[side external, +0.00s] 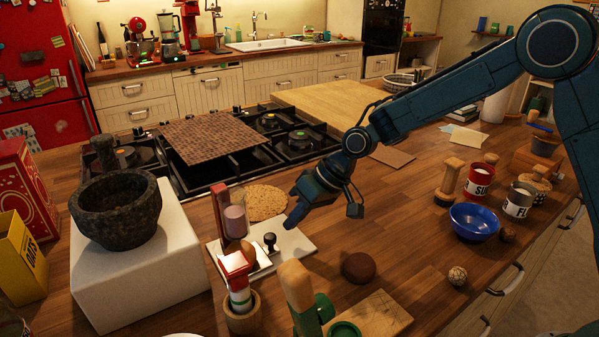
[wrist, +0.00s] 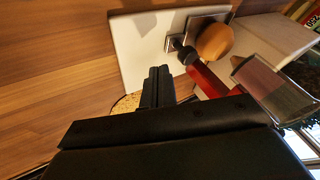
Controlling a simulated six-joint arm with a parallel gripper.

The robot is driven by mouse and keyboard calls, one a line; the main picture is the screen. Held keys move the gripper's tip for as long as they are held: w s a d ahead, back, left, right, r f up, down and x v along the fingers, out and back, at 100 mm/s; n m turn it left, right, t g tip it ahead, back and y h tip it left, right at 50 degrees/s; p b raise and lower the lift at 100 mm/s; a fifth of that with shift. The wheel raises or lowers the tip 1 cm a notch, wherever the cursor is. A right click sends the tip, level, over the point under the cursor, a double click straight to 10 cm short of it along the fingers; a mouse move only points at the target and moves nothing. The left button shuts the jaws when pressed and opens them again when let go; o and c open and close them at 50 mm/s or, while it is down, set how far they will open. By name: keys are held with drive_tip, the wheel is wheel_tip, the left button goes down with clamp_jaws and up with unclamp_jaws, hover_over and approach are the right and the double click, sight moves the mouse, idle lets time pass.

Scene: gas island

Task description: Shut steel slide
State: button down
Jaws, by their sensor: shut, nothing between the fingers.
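The steel slide (wrist: 196,22) is a small metal plate on a white board (side external: 296,246), which shows in the wrist view too (wrist: 140,38). A black knob (side external: 270,241) stands up at it; the knob also shows in the wrist view (wrist: 175,42). A red upright (side external: 220,210) with a clear cylinder (side external: 235,221) and a wooden ball (wrist: 214,41) stands beside the knob, partly hiding the plate. How far the slide is open I cannot tell. My gripper (side external: 290,224) is shut and empty, above the board to the right of the knob; its fingers show in the wrist view (wrist: 157,74).
A round cork mat (side external: 263,202) lies behind the board. A stone mortar (side external: 116,208) on a white block (side external: 140,270) stands left. A red-and-white shaker (side external: 237,280) and a green-and-wood item (side external: 305,300) stand in front.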

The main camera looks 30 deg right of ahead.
drive_tip(key=d+v, duration=0.1)
drive_tip(key=v, duration=1)
drive_tip(key=shift+w+f, duration=0.25)
drive_tip(key=shift+w, duration=0.05)
drive_tip(key=shift+d, duration=0.15)
drive_tip(key=s+d+r+t+h, duration=0.1)
drive_tip(key=s+d+r+h, duration=0.2)
drive_tip(key=s, duration=0.4)
drive_tip(key=s+d+r, duration=0.3)
drive_tip(key=s+r, duration=0.2)
drive_tip(key=s, duration=0.1)
drive_tip(key=s+d+m+h, duration=0.1)
drive_tip(key=s+d, duration=0.1)
drive_tip(key=s, duration=0.3)
drive_tip(key=s+d+m+h, duration=0.1)
drive_tip(key=s+d, duration=0.1)
drive_tip(key=s, duration=0.4)
drive_tip(key=s+d+f+t+h, duration=0.1)
drive_tip(key=s+d, duration=0.2)
drive_tip(key=s, duration=0.2)
drive_tip(key=shift+s+m, duration=0.25)
drive_tip(key=shift+m, duration=0.15)
